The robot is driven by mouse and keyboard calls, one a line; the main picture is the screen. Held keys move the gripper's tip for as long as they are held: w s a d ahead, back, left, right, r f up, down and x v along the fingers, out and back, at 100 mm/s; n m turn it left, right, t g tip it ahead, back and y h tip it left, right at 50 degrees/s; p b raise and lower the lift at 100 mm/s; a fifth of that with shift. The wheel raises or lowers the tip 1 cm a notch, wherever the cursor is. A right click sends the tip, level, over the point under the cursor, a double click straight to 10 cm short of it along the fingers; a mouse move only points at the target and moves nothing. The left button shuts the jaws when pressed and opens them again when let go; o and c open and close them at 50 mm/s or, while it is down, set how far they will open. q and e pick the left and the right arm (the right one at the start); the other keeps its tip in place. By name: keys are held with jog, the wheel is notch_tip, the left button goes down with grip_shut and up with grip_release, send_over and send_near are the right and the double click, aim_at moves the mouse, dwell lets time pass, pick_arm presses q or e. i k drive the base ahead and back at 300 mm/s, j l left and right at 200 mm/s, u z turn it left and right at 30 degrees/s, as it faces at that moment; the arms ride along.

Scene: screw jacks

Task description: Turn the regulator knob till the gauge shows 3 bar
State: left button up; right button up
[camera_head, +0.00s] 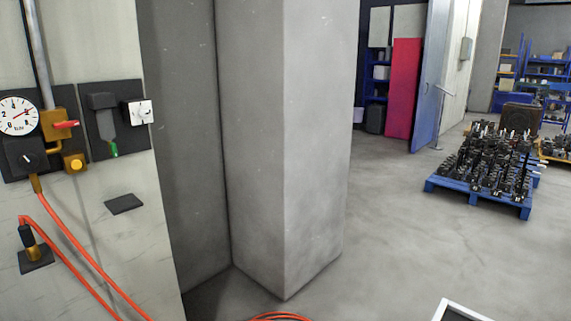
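A round white pressure gauge (18,116) with a red needle is on the wall panel at the far left. Its needle points to the upper right, but the figures are too small to read surely. Below it is a dark regulator knob (27,160) with a pale pointer mark, on a black body. Neither of my grippers is in view, and nothing touches the knob.
Beside the gauge are a brass valve with a red handle (66,124), a yellow button (76,165) and a white dial (137,112). Orange hoses (75,240) hang below. A concrete pillar (285,140) stands to the right. A blue pallet (480,195) holds jacks; floor before it is clear.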

aim_at(27, 159)
jog(key=u, duration=1.35)
